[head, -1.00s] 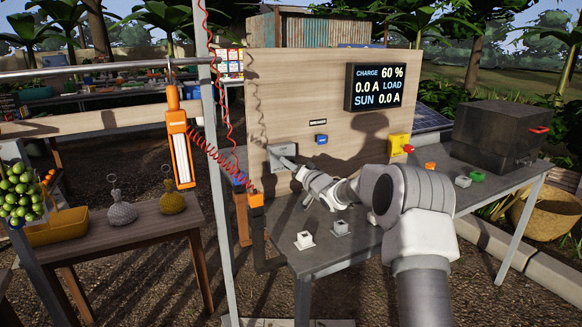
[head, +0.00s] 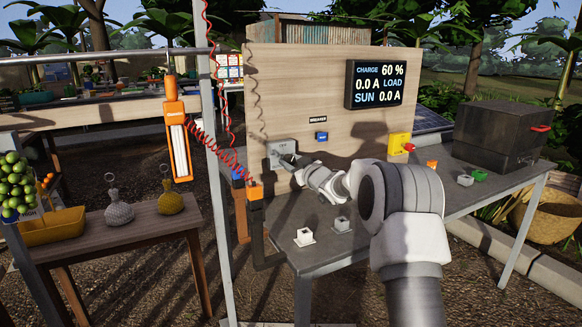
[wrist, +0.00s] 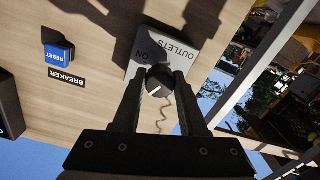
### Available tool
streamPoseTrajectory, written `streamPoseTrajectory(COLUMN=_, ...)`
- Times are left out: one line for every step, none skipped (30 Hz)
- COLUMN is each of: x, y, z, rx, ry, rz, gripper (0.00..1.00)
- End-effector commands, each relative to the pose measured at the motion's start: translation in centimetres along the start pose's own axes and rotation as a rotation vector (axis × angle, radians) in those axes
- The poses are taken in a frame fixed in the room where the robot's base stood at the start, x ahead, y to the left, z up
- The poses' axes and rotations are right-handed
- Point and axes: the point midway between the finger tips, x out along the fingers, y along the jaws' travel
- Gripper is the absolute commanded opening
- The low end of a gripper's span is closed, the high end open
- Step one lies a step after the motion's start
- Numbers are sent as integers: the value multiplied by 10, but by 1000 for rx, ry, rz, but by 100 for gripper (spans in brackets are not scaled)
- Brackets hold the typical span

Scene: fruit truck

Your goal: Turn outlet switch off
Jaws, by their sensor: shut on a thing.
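The outlet switch is a grey plate (wrist: 138,61) on the wooden panel, lettered OUTLETS and ON, with a round dark knob (wrist: 157,84) bearing a white pointer mark. In the wrist view the plate appears upside down. My gripper (wrist: 160,76) is shut on the knob, one finger on each side. In the head view the plate (head: 276,150) is at the panel's lower left, and my gripper (head: 291,161) reaches its lower right part from the right. The knob is hidden there by the gripper.
A blue reset button (head: 321,136) under a BREAKER label and a yellow box with a red button (head: 399,144) are on the panel. The display (head: 375,84) reads charge 60 %, load 0.0 A. A grey table (head: 330,258) with small sockets lies below.

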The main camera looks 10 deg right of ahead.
Motion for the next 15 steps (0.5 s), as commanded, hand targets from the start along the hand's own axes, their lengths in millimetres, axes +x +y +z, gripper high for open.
streamPoseTrajectory(x=0, y=-2, z=2, rx=-46, ry=0, rz=0, gripper=0)
streamPoseTrajectory(x=0, y=-2, z=2, rx=-73, ry=-1, rz=1, gripper=0)
streamPoseTrajectory(x=0, y=-2, z=2, rx=-110, ry=-1, rz=2, gripper=0)
streamPoseTrajectory(x=0, y=-1, z=2, rx=-137, ry=-2, rz=3, gripper=0)
streamPoseTrajectory(x=0, y=-1, z=2, rx=-162, ry=-2, rz=4, gripper=0)
streamPoseTrajectory(x=0, y=-1, z=2, rx=-196, ry=-3, rz=4, gripper=0)
streamPoseTrajectory(x=0, y=-1, z=2, rx=-221, ry=-3, rz=5, gripper=0)
streamPoseTrajectory(x=0, y=-2, z=1, rx=-243, ry=-4, rz=5, gripper=0)
streamPoseTrajectory(x=0, y=-2, z=1, rx=-274, ry=-5, rz=5, gripper=0)
streamPoseTrajectory(x=0, y=-1, z=2, rx=-295, ry=-5, rz=6, gripper=0)
streamPoseTrajectory(x=0, y=-1, z=2, rx=-316, ry=-6, rz=7, gripper=0)
streamPoseTrajectory(x=0, y=-1, z=2, rx=-341, ry=-7, rz=8, gripper=0)
streamPoseTrajectory(x=0, y=-1, z=1, rx=-359, ry=-8, rz=8, gripper=0)
streamPoseTrajectory(x=0, y=-1, z=1, rx=-376, ry=-8, rz=8, gripper=0)
streamPoseTrajectory(x=0, y=-1, z=1, rx=-396, ry=-9, rz=9, gripper=0)
